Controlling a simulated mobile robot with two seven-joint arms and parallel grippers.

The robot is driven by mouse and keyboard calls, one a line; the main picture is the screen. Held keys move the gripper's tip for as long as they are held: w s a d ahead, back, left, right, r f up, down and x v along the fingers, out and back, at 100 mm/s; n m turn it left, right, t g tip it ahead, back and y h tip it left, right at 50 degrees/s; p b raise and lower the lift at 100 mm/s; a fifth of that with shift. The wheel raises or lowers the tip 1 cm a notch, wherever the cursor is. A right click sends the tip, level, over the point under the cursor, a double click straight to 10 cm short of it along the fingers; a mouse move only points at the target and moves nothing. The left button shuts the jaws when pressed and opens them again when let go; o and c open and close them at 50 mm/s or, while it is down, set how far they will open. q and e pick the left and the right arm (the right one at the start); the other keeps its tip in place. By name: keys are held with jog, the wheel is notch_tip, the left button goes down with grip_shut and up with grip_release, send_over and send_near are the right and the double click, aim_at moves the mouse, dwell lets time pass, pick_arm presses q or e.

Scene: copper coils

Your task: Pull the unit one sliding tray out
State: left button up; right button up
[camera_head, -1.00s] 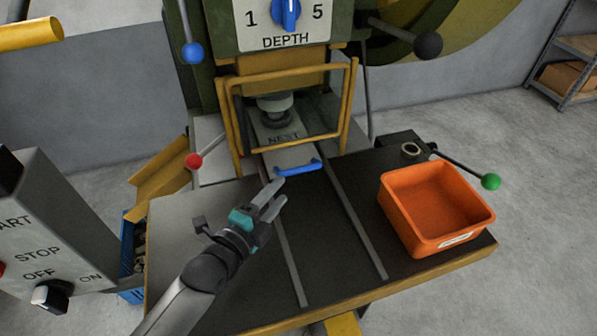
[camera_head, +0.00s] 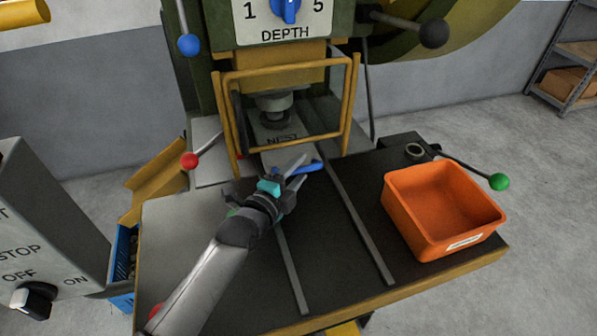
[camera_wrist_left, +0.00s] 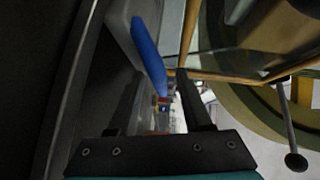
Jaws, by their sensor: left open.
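The sliding tray (camera_head: 282,155) is a grey plate between two rails, with its rear part marked NEST inside the yellow guard frame of the press. Its blue handle (camera_head: 307,167) is on the tray's front edge and also shows in the left wrist view (camera_wrist_left: 149,56). My left gripper (camera_head: 294,170) is open, with its fingertips at the left part of the handle. In the wrist view the handle is ahead of the fingers, near the left one; I cannot tell whether they touch. My right gripper is not in view.
An orange bin (camera_head: 440,210) stands on the right of the dark table. Two metal rails (camera_head: 358,222) run along the table toward me. A yellow guard frame (camera_head: 347,105) surrounds the press ram. A control box (camera_head: 40,235) is at the left. A green-knobbed lever (camera_head: 498,181) sticks out at the right.

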pick_arm(q)
jog(key=shift+w+d, duration=0.1)
jog(key=shift+w, duration=0.05)
jog(key=shift+c, duration=0.3)
grip_shut()
dwell(1.1)
